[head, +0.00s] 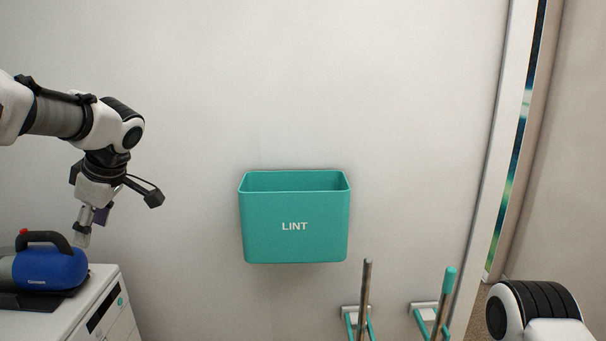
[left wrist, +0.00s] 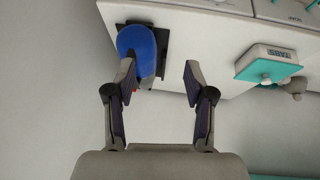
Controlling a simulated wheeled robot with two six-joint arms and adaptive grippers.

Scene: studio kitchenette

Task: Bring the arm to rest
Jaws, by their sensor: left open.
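My left arm comes in from the left in the head view, bent down at the wrist. My left gripper (head: 84,238) points down just behind or beside a blue handheld vacuum (head: 50,268) with a black handle and a red button. In the left wrist view my left gripper (left wrist: 158,75) is open, with nothing between its fingers. The blue body (left wrist: 137,45) shows there beyond the left fingertip; whether they touch I cannot tell. Part of my right arm shows at the lower right of the head view, but its gripper is out of frame.
A teal bin marked LINT (head: 294,226) hangs on the wall. Two upright handles (head: 365,290) stand in wall clips (head: 424,312) below it. The vacuum sits on a dark base on a white cabinet (head: 100,300).

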